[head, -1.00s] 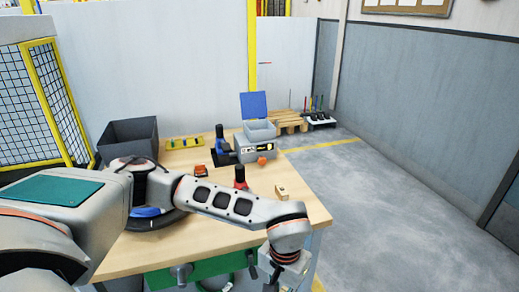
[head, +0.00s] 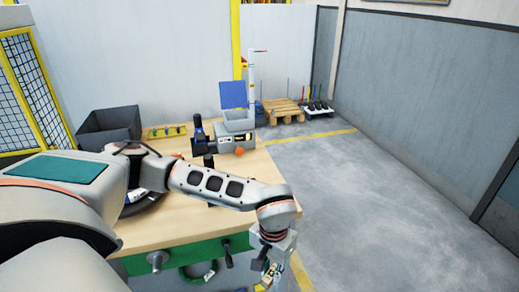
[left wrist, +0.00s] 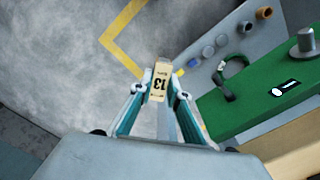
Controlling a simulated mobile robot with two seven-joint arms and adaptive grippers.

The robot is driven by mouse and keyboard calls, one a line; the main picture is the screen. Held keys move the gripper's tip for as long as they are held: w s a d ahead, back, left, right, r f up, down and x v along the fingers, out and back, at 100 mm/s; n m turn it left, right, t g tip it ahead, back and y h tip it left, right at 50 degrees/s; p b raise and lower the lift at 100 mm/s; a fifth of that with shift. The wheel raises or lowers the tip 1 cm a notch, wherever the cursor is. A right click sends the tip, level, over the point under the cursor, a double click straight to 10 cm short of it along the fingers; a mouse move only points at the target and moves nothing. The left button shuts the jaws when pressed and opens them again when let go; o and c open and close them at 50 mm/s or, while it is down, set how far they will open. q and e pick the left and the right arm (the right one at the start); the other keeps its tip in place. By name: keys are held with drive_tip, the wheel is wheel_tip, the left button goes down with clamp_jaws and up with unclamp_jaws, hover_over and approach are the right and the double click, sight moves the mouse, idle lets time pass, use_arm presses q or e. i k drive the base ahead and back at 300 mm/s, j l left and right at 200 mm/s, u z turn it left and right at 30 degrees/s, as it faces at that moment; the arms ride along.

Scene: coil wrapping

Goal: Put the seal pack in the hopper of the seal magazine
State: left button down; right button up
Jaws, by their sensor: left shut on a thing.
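The seal pack (left wrist: 159,83), a tan block printed with 13, is clamped between the fingertips of my left gripper (left wrist: 160,94) in the left wrist view. In the head view my left gripper (head: 268,272) hangs low in front of the table's right front corner, with a small yellowish part of the pack showing. The seal magazine (head: 235,137) is a grey box at the back right of the table. Its blue lid (head: 233,94) stands open over the hopper (head: 238,118). The gripper is well apart from it. My right gripper is not in view.
The table (head: 150,238) has a green front with knobs. A dark bin (head: 108,128) and a yellow strip (head: 165,132) with small parts stand at the back. A dark upright device (head: 198,134) is left of the magazine. The floor to the right is clear.

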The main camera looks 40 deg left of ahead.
sight(238, 124)
drive_tip(key=i+l+z, duration=0.45)
drive_tip(key=i+l, duration=0.4)
drive_tip(key=i, duration=0.35)
drive_tip(key=i+l+u, duration=0.1)
drive_tip(key=i, duration=0.4)
drive_tip(key=i+u, duration=0.55)
drive_tip(key=u, duration=0.2)
drive_tip(key=i+u, duration=0.35)
drive_tip(key=i+j+u, duration=0.1)
drive_tip(key=i+u, duration=0.2)
drive_tip(key=u, duration=0.2)
drive_tip(key=i+u, duration=0.35)
drive_tip(key=u, duration=0.15)
drive_tip(key=i+l+u, duration=0.25)
drive_tip(key=u, duration=0.25)
drive_tip(key=i+l+u, duration=0.3)
drive_tip(key=u, duration=0.15)
